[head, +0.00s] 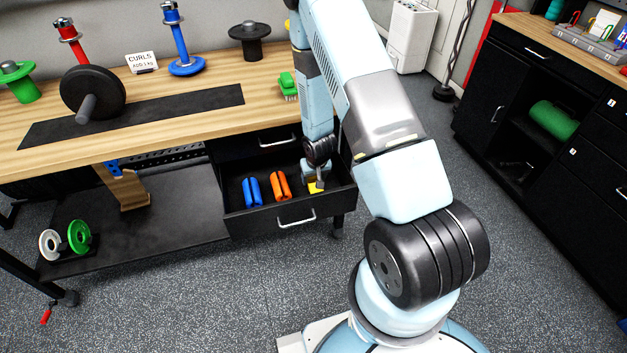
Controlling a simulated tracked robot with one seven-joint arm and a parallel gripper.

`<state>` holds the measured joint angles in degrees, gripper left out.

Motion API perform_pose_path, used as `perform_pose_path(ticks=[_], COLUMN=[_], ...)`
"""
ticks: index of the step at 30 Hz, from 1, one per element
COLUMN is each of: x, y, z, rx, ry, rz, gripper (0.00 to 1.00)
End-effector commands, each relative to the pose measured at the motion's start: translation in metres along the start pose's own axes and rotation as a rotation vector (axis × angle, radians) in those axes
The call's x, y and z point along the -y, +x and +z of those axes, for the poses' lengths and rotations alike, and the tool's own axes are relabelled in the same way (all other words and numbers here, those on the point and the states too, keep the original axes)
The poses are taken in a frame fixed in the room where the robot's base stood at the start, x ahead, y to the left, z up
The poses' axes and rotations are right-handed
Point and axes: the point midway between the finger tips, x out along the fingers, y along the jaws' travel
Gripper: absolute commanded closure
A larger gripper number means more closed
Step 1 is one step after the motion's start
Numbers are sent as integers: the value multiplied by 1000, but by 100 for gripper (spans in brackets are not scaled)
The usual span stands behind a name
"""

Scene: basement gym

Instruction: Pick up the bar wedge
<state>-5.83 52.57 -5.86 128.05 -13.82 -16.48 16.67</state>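A small yellow piece (316,187), probably the bar wedge, is at the right end of the open drawer (233,224) under the workbench. Only part of it shows. My gripper (318,183) reaches down into the drawer right at the yellow piece. The fingers are small and partly hidden by my arm, so I cannot tell whether they are open or closed on it. A blue grooved piece (252,191) and an orange grooved piece (280,185) stand in the drawer to the left of my gripper.
The wooden bench top (190,110) overhangs the drawer. It holds a black dumbbell (93,92), a green brush (288,86) and several plate posts. A closed drawer (275,141) sits just above the open one.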

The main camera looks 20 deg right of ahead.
Motion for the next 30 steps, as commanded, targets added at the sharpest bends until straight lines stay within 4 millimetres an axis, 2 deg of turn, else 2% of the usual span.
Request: perform_pose_path(ticks=[2, 13, 23, 30], x=[0, 0, 0, 0], y=[0, 0, -4, -29], z=[0, 0, -1, -9], rx=[0, 0, -1, -3], ry=[0, 0, 0, 0], rz=[0, 0, 0, 0], gripper=[48, 83, 83, 83])
